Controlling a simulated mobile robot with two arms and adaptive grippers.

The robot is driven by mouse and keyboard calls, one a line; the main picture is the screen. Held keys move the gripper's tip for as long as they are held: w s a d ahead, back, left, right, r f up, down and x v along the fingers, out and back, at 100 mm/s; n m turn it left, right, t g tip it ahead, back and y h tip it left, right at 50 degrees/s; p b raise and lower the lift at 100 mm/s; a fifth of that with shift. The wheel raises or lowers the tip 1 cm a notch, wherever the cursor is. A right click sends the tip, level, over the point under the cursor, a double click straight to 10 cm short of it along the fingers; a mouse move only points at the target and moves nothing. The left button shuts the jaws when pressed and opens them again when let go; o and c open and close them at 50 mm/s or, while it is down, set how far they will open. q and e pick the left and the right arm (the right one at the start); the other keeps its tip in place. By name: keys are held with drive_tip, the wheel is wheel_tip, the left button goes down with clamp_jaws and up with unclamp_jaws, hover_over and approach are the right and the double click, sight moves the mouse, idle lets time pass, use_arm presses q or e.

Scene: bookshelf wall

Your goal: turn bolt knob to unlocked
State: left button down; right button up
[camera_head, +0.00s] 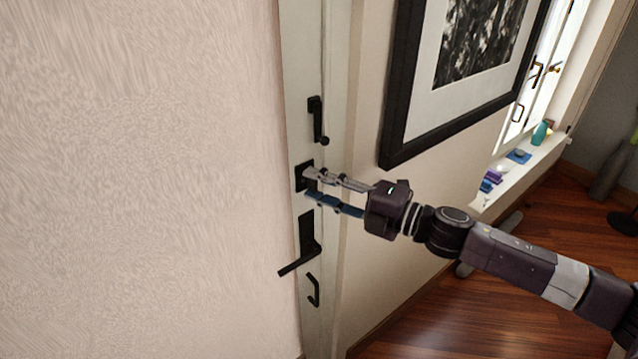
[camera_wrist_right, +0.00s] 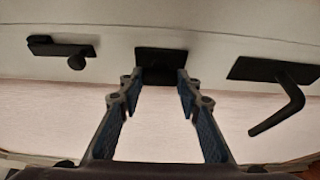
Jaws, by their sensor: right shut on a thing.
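The bolt knob (camera_head: 303,176) is on a dark square plate on the pale door edge, between a latch above and a lever handle below. My right gripper (camera_head: 308,184) has its fingertips at this knob, one finger on each side, and is shut on it. In the right wrist view the dark bolt plate (camera_wrist_right: 161,60) sits between the fingertips of the gripper (camera_wrist_right: 159,78). The knob itself is mostly hidden by the fingers, so its turn angle cannot be told. My left gripper is not in view.
A black latch with a small knob (camera_head: 317,120) is above the bolt. A black lever handle (camera_head: 307,250) and a hook-shaped pull (camera_head: 314,291) are below it. A framed picture (camera_head: 402,90) hangs on the wall at right, above my arm. The wood floor at right is mostly clear.

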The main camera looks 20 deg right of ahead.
drive_tip(key=o, duration=1.2)
drive_tip(key=shift+c, duration=0.2)
drive_tip(key=v, duration=1.2)
idle(0.4)
